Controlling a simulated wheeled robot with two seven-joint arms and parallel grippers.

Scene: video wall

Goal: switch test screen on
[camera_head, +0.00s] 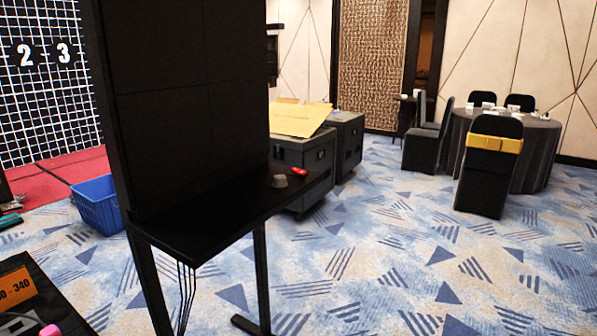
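A tall dark screen panel (195,110) stands at the left centre, made of several black tiles, and shows no picture. A black shelf (205,232) juts out below it on thin black legs, with thin cables hanging under it. A small red object (299,171) and a small grey object (280,181) lie near the shelf's far right end. I cannot tell whether either is a switch. Neither of my grippers is in view.
A large lit wall (45,100) with a white grid and numbers stands at the left, behind a blue crate (97,204). Black cases (306,158) stand behind the shelf. A round table (540,150) with chairs is at the right. Carpet is clear at the front right.

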